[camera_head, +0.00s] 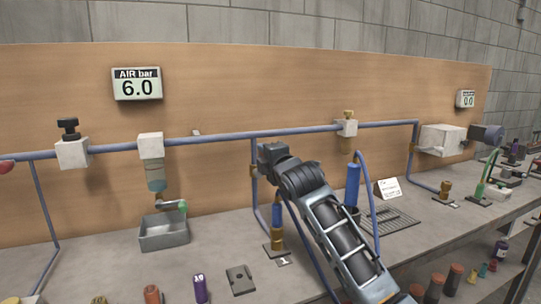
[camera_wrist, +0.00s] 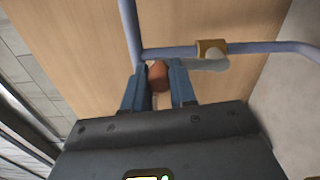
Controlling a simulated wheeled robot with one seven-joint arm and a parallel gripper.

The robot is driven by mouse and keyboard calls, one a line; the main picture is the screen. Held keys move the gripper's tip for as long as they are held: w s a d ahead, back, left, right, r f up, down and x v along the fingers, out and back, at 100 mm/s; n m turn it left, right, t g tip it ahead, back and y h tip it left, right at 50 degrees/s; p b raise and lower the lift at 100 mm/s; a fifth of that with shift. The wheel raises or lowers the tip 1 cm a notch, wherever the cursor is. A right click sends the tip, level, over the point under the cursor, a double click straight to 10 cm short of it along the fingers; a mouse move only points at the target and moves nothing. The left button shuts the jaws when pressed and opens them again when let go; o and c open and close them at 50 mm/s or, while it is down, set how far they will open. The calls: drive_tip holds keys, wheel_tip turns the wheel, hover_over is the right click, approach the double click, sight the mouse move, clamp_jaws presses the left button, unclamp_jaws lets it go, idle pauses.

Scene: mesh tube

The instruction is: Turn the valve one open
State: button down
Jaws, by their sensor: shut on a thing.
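My gripper (camera_head: 262,158) is at the upper part of a thin blue drop pipe, above the plate marked 1 (camera_head: 284,261). In the wrist view my gripper (camera_wrist: 158,84) has its two blue-grey fingers shut on a reddish-brown knob (camera_wrist: 157,73). The knob sits at the end of a pale grey lever (camera_wrist: 205,65). The lever lies roughly alongside the pipe, near a brass valve body (camera_wrist: 212,48) on it.
The left gauge (camera_head: 137,83) reads 6.0 and the far right one (camera_head: 465,98) reads 0.0. A blue cylinder (camera_head: 352,184) stands right of my arm. A grey metal box (camera_head: 164,232) is to the left. Several small bottles and tubes stand along the front.

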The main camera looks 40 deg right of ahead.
drive_tip(key=shift+w+a+n, duration=0.1)
drive_tip(key=shift+a+n, duration=0.3)
drive_tip(key=shift+n, duration=0.2)
drive_tip(key=shift+a, duration=0.1)
drive_tip(key=c, duration=0.9)
unclamp_jaws()
drive_tip(key=v, duration=0.7)
drive_tip(key=shift+s+b, duration=0.4)
drive_tip(key=shift+b, duration=0.05)
